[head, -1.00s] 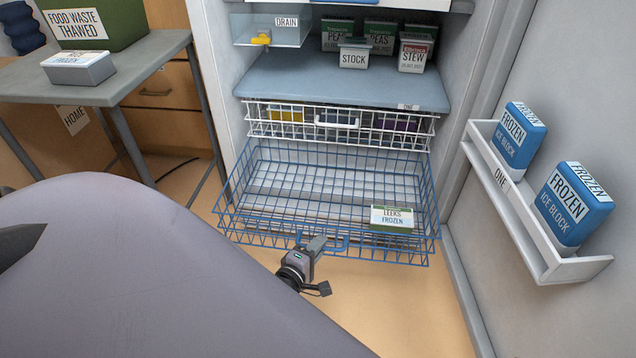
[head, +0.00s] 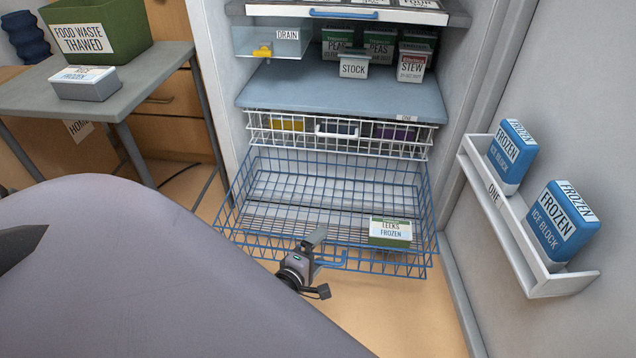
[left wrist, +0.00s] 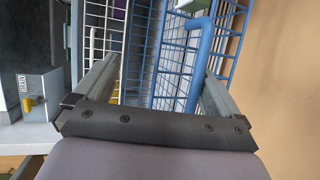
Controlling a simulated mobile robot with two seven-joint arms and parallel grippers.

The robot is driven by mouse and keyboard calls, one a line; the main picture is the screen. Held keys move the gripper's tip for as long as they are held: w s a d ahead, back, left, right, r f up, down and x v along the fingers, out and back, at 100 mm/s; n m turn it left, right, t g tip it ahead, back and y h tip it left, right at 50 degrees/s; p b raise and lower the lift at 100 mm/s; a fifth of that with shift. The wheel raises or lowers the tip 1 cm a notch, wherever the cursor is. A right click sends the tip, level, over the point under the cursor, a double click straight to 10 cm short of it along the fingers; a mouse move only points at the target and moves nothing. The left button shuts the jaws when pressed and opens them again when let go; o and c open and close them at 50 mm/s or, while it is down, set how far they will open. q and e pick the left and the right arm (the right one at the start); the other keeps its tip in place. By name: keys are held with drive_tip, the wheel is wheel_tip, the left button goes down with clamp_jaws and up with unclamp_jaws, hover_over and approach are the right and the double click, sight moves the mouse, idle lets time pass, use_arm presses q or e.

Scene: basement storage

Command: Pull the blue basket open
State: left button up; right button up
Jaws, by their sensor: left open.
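The blue wire basket (head: 300,185) is pulled out from the bottom of the freezer and holds one box labelled leeks frozen (head: 390,233). Its blue handle (head: 333,262) is at the front. My left gripper (head: 316,245) is at the basket's front, beside the handle. In the left wrist view the two fingers are apart, with the blue handle (left wrist: 201,60) between them, nearer the right finger; I cannot tell whether it touches. The blue basket (left wrist: 170,50) fills the space beyond. My right gripper is not in view.
A white wire basket (head: 345,148) sits above the blue one. The open door at right carries a rack (head: 510,225) with two ice blocks. A grey table (head: 150,85) stands at left with a green bin (head: 98,30). Bare floor lies in front.

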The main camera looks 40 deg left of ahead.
use_arm(q)
drive_tip(key=shift+o, duration=0.2)
wheel_tip(320, 180, up, 12)
drive_tip(key=w+a+p, duration=0.1)
drive_tip(key=p, duration=0.4)
drive_tip(key=shift+w+t, duration=0.2)
drive_tip(key=shift+t, duration=0.1)
wheel_tip(320, 180, up, 4)
drive_tip(key=shift+s+f+p, duration=0.15)
drive_tip(key=shift+f+p, duration=0.05)
drive_tip(key=shift+p, duration=0.6)
drive_tip(key=c, duration=0.7)
drive_tip(key=shift+s+d+r, duration=0.1)
drive_tip(key=shift+r, duration=0.3)
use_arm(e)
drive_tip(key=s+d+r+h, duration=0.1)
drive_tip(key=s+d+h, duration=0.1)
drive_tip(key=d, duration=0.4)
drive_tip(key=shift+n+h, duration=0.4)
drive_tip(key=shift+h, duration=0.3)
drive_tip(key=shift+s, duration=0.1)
use_arm(q)
drive_tip(key=shift+d, duration=0.1)
